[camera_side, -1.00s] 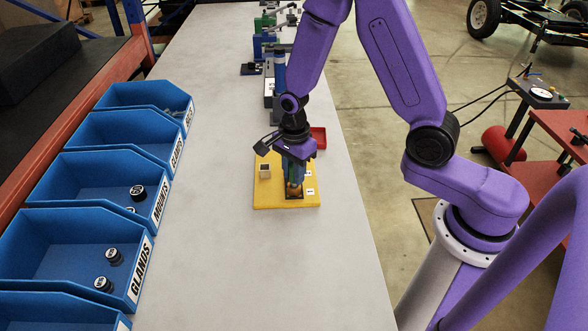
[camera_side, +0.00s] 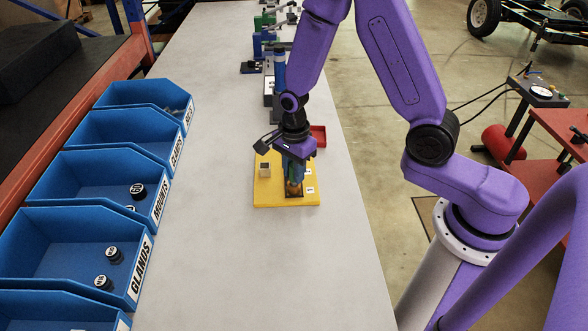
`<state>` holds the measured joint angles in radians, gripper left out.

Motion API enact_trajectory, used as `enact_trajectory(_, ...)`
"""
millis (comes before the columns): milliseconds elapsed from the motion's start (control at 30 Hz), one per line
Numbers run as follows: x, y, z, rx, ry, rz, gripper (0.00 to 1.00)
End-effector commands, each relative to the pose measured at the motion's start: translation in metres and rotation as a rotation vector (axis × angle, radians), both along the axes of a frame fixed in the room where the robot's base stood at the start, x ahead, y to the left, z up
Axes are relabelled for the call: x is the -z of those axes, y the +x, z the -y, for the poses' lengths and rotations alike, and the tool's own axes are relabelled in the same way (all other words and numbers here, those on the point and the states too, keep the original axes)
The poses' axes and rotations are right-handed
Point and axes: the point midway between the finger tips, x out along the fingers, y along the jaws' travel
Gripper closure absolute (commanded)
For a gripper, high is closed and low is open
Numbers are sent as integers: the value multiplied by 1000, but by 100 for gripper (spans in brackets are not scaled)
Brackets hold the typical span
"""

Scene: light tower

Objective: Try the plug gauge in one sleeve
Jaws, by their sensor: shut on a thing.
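My gripper (camera_side: 294,183) points down over the yellow board (camera_side: 268,198) on the bench. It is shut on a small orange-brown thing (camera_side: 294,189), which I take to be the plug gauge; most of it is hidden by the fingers. The held thing is low, over a dark spot near the board's front right. I cannot tell whether it is inside a sleeve or just above one. A small block with a pale top (camera_side: 265,169) stands on the board to the left. Small white labels (camera_side: 309,189) lie along the board's right side.
Blue bins (camera_side: 88,244) line the left side, some holding black round parts. A red tray (camera_side: 318,136) sits just behind the board. Vises and fixtures (camera_side: 272,60) stand along the far bench. The bench in front of the board is clear.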

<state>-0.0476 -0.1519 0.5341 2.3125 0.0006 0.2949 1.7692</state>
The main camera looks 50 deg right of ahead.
Motion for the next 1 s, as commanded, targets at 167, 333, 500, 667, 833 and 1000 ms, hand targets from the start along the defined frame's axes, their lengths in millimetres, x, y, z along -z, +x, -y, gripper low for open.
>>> enact_trajectory(167,-3,0,0,0,0,2,100)
enact_trajectory(333,-8,0,0,0,0,1,100)
enact_trajectory(500,-12,1,0,0,0,1,100)
enact_trajectory(667,-16,0,0,0,0,1,100)
enact_trajectory(833,-21,0,0,0,0,1,100)
enact_trajectory(1000,-25,0,0,0,0,1,100)
